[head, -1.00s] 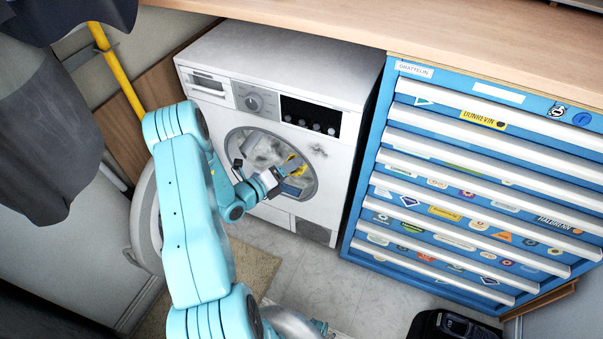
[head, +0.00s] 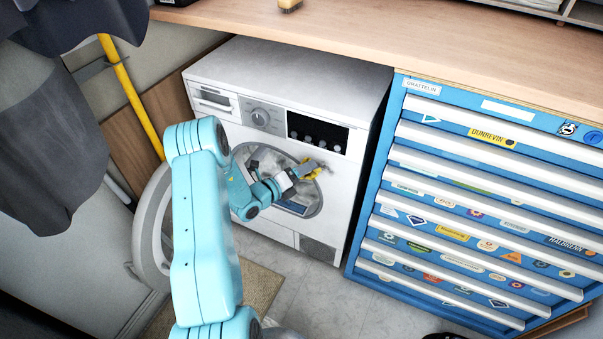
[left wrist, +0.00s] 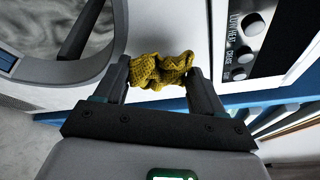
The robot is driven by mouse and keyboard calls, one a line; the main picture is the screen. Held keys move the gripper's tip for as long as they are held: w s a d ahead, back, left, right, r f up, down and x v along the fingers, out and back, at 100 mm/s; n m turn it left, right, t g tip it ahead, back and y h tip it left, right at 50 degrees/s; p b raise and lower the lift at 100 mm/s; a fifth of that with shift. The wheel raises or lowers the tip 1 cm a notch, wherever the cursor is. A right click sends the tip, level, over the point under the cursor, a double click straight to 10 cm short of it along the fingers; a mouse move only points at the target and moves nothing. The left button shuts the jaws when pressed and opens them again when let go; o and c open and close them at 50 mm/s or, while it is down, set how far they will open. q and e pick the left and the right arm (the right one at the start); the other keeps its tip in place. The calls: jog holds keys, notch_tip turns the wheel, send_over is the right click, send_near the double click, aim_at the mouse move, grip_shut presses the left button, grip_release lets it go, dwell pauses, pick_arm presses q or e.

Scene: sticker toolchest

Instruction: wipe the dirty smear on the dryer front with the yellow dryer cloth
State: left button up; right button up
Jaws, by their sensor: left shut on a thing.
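The white dryer (head: 290,75) stands under the wooden counter, its round door swung open to the left. My left gripper (head: 305,172) is shut on the yellow dryer cloth (head: 313,169) at the dryer front, just right of the door opening. In the left wrist view the crumpled cloth (left wrist: 160,70) is pinched between the two fingers of the left gripper (left wrist: 160,78), up against or very near the white front. A faint grey smear (left wrist: 172,46) shows just beyond the cloth there. In the head view the cloth and gripper cover most of the smear. My right gripper is not in view.
A blue tool chest (head: 390,160) with stickered drawers stands close to the dryer's right. The open dryer door (head: 147,235) is at the left, near a yellow pole (head: 130,95) and hanging dark clothes (head: 45,140). A brush (head: 290,5) lies on the counter (head: 350,35).

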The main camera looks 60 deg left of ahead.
aim_at(313, 174)
pick_arm(q)
jog(key=shift+w+a, duration=0.4)
jog(key=shift+w, duration=0.4)
jog(key=shift+d, duration=0.1)
dwell(0.3)
jog(key=shift+w+d, duration=0.35)
jog(key=shift+d, duration=0.3)
jog(key=shift+w+d, duration=0.3)
jog(key=shift+d, duration=0.35)
jog(key=shift+w+d, duration=0.5)
jog(key=shift+d, duration=0.25)
jog(key=shift+w+d, duration=0.45)
jog(key=shift+d, duration=0.3)
jog(key=shift+w+d, duration=0.4)
jog(key=shift+d, duration=0.4)
jog(key=shift+w+d, duration=0.4)
jog(key=shift+d, duration=0.35)
jog(key=shift+w, duration=0.1)
jog(key=shift+s+a, duration=0.6)
jog(key=shift+a, duration=0.4)
jog(key=shift+s+a, duration=0.6)
jog(key=shift+a, duration=0.4)
jog(key=shift+s+a, duration=0.6)
jog(key=shift+a, duration=0.4)
jog(key=shift+s+a, duration=0.35)
jog(key=shift+a, duration=0.4)
jog(key=shift+s+a, duration=0.35)
jog(key=shift+a, duration=0.4)
